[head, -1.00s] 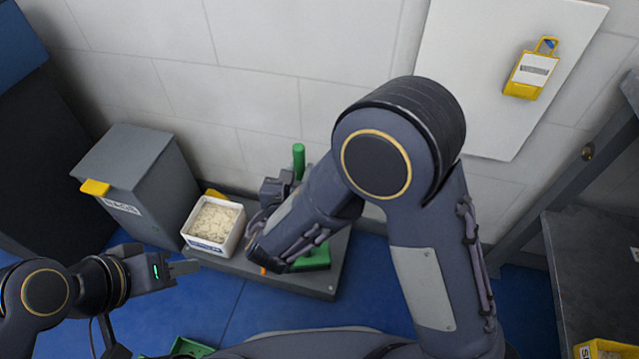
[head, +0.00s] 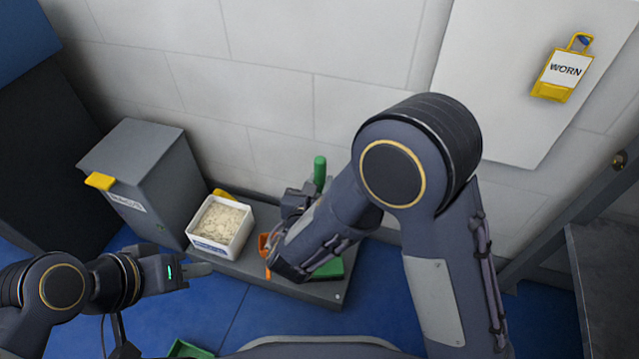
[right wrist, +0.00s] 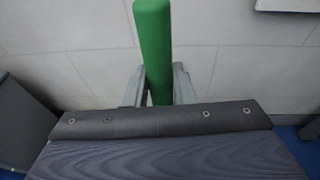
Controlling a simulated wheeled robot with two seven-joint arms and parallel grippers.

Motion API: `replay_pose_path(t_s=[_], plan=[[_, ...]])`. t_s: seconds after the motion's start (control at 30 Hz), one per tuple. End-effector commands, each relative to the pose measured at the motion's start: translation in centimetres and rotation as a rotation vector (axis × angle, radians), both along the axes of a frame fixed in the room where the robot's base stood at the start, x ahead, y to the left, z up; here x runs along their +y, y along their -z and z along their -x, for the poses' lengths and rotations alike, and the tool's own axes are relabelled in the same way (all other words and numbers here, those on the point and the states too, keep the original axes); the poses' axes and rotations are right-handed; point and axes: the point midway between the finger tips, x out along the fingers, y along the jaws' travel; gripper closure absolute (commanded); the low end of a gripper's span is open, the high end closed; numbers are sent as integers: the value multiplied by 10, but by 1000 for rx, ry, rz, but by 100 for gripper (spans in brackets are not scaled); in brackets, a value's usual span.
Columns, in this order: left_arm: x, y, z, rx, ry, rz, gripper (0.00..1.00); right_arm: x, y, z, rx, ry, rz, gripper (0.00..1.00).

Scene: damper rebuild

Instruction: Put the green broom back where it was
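The green broom shows its upright handle (head: 320,172) against the wall in the head view. A green part low on the grey platform, seen past my right forearm (head: 334,268), looks like its head; most of it is hidden. My right gripper (head: 302,197) is at the handle. In the right wrist view the green handle (right wrist: 155,50) stands between the two fingers (right wrist: 158,85), which appear to touch it on both sides. My left gripper (head: 205,276) is at the lower left, away from the broom; its finger opening is unclear.
A white box of pale shavings (head: 221,225) and a grey bin with a yellow handle (head: 140,185) stand left of the broom. An orange object (head: 264,246) is partly hidden by my right arm. A yellow WORN tag (head: 565,70) hangs on a white panel (head: 500,80). Blue floor lies in front.

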Motion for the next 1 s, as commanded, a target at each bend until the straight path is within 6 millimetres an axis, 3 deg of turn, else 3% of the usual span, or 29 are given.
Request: replay_pose_path(t_s=[0.03,0.17,0.53,1.0], plan=[[0,0,0,0,0,0,64,0,0,0,1,0,0,72],[0,0,0,0,0,0,64,0,0,0,1,0,0,56],[0,-6,0,0,0,0,64,1,-5,2,1,-2,0,56],[0,-26,0,0,0,0,64,21,-27,90,0,-6,2,56]])
